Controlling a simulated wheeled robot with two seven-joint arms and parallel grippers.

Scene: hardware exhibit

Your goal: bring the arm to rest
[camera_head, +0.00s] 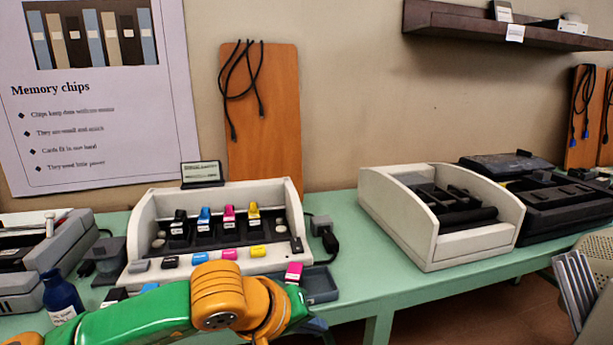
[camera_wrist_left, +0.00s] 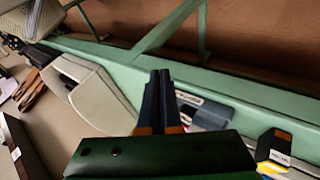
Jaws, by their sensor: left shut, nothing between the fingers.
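My left arm (camera_head: 137,319), green with orange joints, reaches across the front of the table in the head view. My left gripper (camera_head: 318,327) is only partly seen there, low beside the orange wrist. In the left wrist view my left gripper (camera_wrist_left: 160,76) shows its two dark fingers together, shut with nothing between them. My right gripper is in neither view.
The green table (camera_head: 345,262) holds a pale printer (camera_head: 142,225) with black, blue, magenta and yellow cartridges. A magenta cartridge (camera_head: 293,271) stands by a grey tray (camera_head: 321,284). A blue bottle (camera_head: 61,298) stands at left; an open pale housing (camera_head: 425,243) stands right.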

